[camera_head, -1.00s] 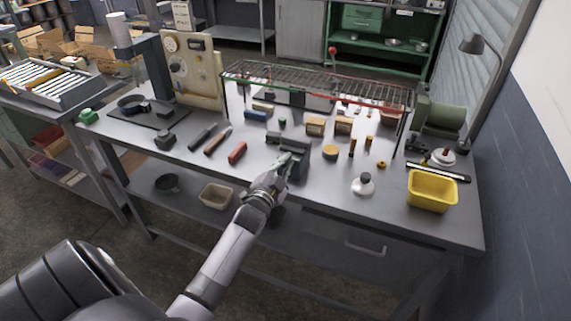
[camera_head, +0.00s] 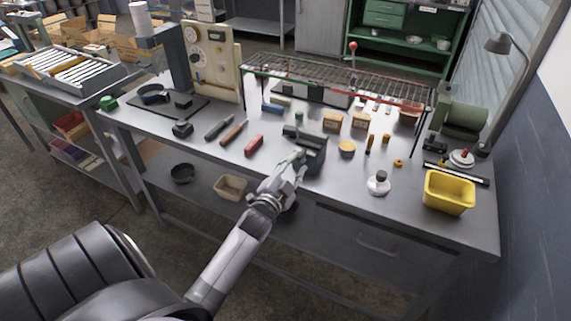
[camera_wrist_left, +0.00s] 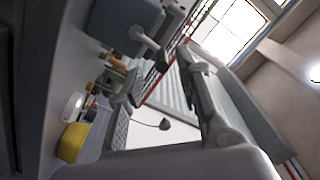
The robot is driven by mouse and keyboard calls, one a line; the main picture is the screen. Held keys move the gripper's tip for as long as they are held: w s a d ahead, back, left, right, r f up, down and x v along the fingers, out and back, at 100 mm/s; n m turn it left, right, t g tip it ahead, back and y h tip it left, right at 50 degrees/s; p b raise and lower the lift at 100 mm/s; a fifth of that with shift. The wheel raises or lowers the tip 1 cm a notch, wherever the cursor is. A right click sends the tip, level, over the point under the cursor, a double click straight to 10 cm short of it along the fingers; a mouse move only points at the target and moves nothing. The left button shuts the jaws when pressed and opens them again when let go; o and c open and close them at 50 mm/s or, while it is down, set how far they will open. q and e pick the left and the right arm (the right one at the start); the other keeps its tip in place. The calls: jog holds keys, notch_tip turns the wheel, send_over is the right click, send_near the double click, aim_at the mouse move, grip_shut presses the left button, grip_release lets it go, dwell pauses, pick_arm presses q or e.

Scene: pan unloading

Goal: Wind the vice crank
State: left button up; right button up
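The dark grey vice (camera_head: 311,150) stands at the front edge of the workbench in the head view. In the left wrist view its blocky body (camera_wrist_left: 118,22) is at the top, and a grey crank (camera_wrist_left: 150,46) sticks out from it towards my fingers. My left gripper (camera_head: 297,160) is just in front of the vice. In the left wrist view the left gripper's (camera_wrist_left: 163,68) fingers stand apart with a gap between them. The crank end lies near this gap; I cannot tell whether it touches a finger. My right gripper is not in view.
A wire rack (camera_head: 340,78) stands behind the vice. A red-handled tool (camera_head: 254,145) lies left of it, and a white round item (camera_head: 378,184) and a yellow bin (camera_head: 449,192) are to its right. The workbench (camera_head: 330,198) has a drawer below its front edge.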

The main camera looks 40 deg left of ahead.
pick_arm(q)
jog(key=v, duration=0.8)
